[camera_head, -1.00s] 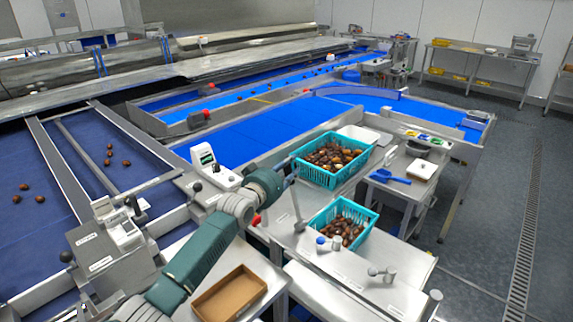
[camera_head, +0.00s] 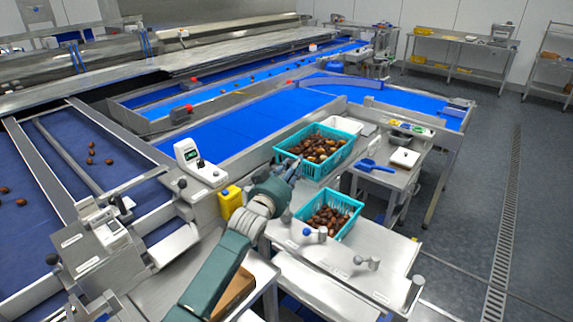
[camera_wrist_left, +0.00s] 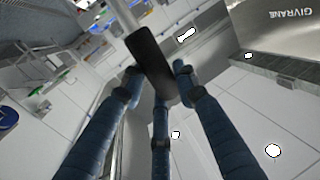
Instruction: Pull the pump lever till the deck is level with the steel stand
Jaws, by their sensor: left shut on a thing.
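The pump lever's black grip (camera_wrist_left: 150,58) is in the middle of the left wrist view, with a pale metal rod running up from it. My left gripper (camera_wrist_left: 155,82) has its three blue fingers around the grip and is shut on it. In the head view my left gripper (camera_head: 288,172) is beside the front of the rear turquoise crate, and the lever is largely hidden there. A steel surface (camera_head: 335,258) with labels and small knobs lies to the right of my arm. I cannot tell which surface is the deck and which the steel stand. My right gripper is not in view.
Turquoise crates of dates stand at the rear (camera_head: 308,168) and front (camera_head: 322,232). A yellow container (camera_head: 230,203) is left of my gripper. A cardboard tray (camera_head: 240,290) is partly behind my arm. Open floor (camera_head: 465,230) lies to the right.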

